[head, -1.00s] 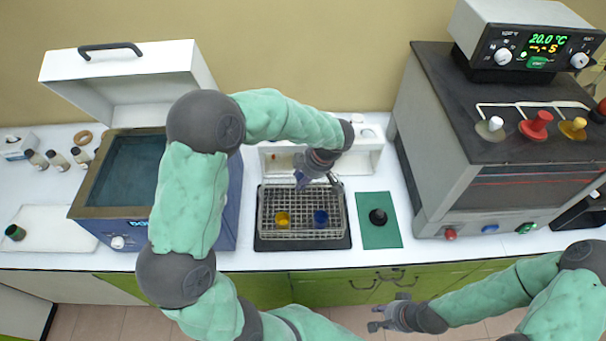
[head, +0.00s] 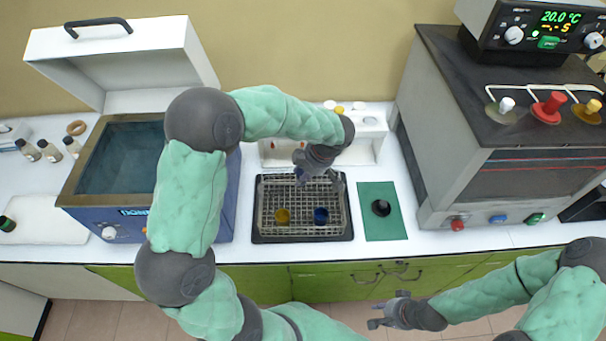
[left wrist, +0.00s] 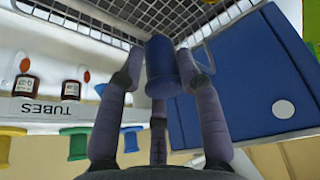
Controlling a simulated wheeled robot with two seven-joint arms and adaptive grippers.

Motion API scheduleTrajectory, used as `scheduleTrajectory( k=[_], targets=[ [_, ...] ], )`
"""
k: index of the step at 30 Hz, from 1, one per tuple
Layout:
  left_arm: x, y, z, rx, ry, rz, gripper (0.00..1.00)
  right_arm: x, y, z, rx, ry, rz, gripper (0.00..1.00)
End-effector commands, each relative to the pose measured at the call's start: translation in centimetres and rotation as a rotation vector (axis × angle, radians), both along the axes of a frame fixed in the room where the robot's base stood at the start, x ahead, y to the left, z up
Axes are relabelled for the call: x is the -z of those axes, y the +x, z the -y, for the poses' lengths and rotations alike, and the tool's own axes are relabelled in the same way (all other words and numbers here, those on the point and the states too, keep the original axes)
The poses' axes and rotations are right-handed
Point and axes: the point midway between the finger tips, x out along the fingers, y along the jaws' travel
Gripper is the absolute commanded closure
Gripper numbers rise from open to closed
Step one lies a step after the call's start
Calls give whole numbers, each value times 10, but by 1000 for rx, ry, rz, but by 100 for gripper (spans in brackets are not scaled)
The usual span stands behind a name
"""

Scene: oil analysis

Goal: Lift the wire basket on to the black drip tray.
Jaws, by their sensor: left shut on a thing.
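The wire basket (head: 268,221) is over the black drip tray (head: 256,238) in the head view, within its outline. Whether its base touches the tray is hard to tell. A yellow piece (head: 282,215) and a blue piece (head: 320,215) are in the basket. My left gripper (head: 322,180) is above the basket's back part. In the left wrist view, its fingers (left wrist: 165,80) close around a blue cylindrical grip (left wrist: 162,55), with the wire mesh (left wrist: 235,15) close behind. My right gripper (head: 384,312) is empty in front of the counter, its fingers apart.
The blue bath (head: 190,222) with raised lid (head: 125,55) stands left of the basket. A white tube rack (head: 370,135) is behind.

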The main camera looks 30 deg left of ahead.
Motion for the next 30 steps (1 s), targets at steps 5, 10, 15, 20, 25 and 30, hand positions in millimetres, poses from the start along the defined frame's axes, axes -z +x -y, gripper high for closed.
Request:
scheduleTrajectory(
  k=[5,10,15,20,25,30],
  targets=[
    [0,0,0,1,1,-1,100,0,0,0,0,0,0,68],
    [0,0,0,1,1,-1,39,0,0,0,0,0,0,68],
    [0,0,0,1,1,-1,37,0,0,0,0,0,0,68],
    [1,-1,0,1,1,-3,37,0,0,0,0,0,0,68],
    [-11,1,4,0,1,1,37,0,0,0,0,0,0,68],
    [-39,3,16,3,2,3,37,0,0,0,0,0,0,68]
  ],
)
